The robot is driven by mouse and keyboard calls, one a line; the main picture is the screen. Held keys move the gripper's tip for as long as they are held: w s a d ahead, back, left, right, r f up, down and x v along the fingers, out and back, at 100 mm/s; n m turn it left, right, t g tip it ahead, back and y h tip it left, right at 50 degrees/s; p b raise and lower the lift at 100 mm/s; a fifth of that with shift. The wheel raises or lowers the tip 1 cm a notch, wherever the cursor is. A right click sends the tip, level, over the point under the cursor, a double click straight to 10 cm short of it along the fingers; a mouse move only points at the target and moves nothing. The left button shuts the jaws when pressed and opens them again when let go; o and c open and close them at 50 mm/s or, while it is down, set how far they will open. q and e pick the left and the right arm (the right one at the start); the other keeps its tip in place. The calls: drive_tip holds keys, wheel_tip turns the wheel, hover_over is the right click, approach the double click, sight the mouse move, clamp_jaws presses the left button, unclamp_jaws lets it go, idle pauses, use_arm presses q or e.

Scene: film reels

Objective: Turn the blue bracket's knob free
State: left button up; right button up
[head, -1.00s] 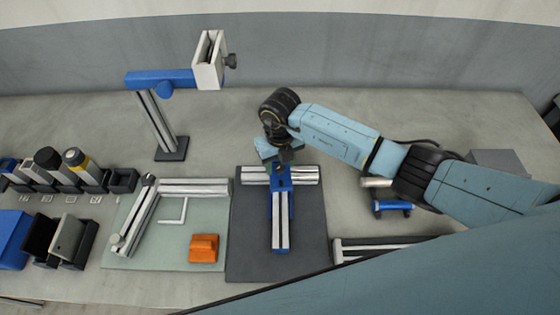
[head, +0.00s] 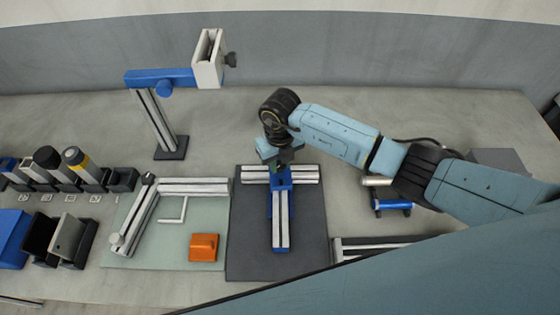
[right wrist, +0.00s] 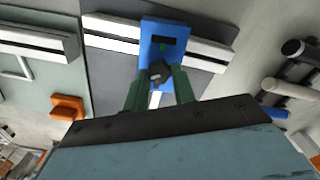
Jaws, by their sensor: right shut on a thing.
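The blue bracket (head: 281,180) joins two silver rails in a T on the dark mat (head: 250,255). It also shows in the right wrist view (right wrist: 170,32), with a dark slot and a small green mark on its top. My right gripper (head: 279,165) is over the bracket's upper end. In the right wrist view its green fingers (right wrist: 160,82) are shut on the dark knob (right wrist: 160,71) at the bracket. The head view hides the knob behind the gripper. My left gripper is not in view.
A blue-armed stand (head: 160,78) rises at the back left. A green mat (head: 155,245) with rails, a hex key and an orange block (head: 204,247) lies left. Blue and silver rollers (head: 392,206) lie right. Open table shows behind the bracket.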

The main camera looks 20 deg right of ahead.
sight(280, 166)
drive_tip(key=n+b, duration=0.4)
drive_tip(key=n, duration=0.2)
drive_tip(key=shift+w+f, duration=0.1)
drive_tip(key=n+b, duration=0.3)
drive_tip(key=n, duration=0.1)
drive_tip(key=shift+b, duration=0.3)
drive_tip(key=shift+n+b, duration=0.6)
drive_tip(key=shift+n, duration=0.1)
drive_tip(key=o, duration=1)
wheel_tip(280, 166, up, 14)
drive_tip(key=b, duration=0.1)
drive_tip(key=shift+f, duration=0.15)
